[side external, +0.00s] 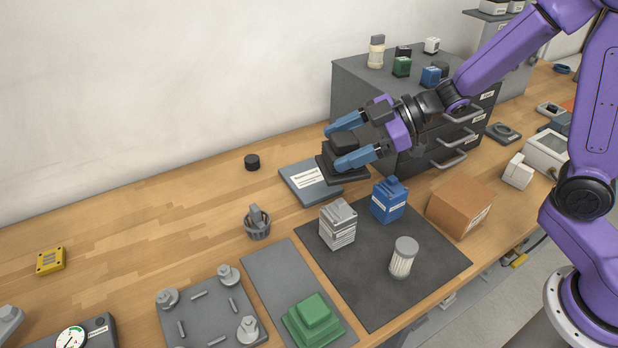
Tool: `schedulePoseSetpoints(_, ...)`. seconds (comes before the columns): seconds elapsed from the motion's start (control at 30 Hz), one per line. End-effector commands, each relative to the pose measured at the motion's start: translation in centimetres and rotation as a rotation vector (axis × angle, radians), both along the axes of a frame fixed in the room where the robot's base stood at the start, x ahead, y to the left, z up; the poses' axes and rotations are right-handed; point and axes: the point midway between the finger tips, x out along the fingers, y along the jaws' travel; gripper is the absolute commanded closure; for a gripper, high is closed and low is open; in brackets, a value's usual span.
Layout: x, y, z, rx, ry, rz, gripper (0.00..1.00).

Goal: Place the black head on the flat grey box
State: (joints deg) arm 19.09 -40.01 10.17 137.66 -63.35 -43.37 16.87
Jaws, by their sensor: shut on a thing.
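The black head (341,170) is a dark block with a wider flat base. My gripper (343,147), with blue fingers, is shut on it and holds it level. The head is in front of the grey cabinet and over the right end of the flat grey box (301,186), which has a white label and lies on the wooden bench. The head hides part of the box's right end. I cannot tell from this one view whether the head's base touches the box or is above it.
A dark mat (371,295) in front holds a grey-white block (338,224), a blue block (388,200) and a white cylinder (403,258). A cardboard box (460,206) stands to the right. A small black cylinder (252,162) is at the back left.

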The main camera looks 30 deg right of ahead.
Motion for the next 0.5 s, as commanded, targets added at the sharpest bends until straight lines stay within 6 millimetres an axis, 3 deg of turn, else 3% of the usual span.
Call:
schedulePoseSetpoints(0.1, 0.1, -3.5, -1.3, 0.003, 0.003, -0.068, 0.85)
schedulePoseSetpoints(0.2, 0.0, -5.3, -2.0, 0.004, 0.002, -0.107, 0.85)
schedulePoseSetpoints(0.33, 0.1, -6.4, -2.4, 0.004, 0.001, -0.134, 0.85)
schedulePoseSetpoints(0.5, 1.7, -6.1, -3.3, 0.003, 0.001, -0.139, 0.85)
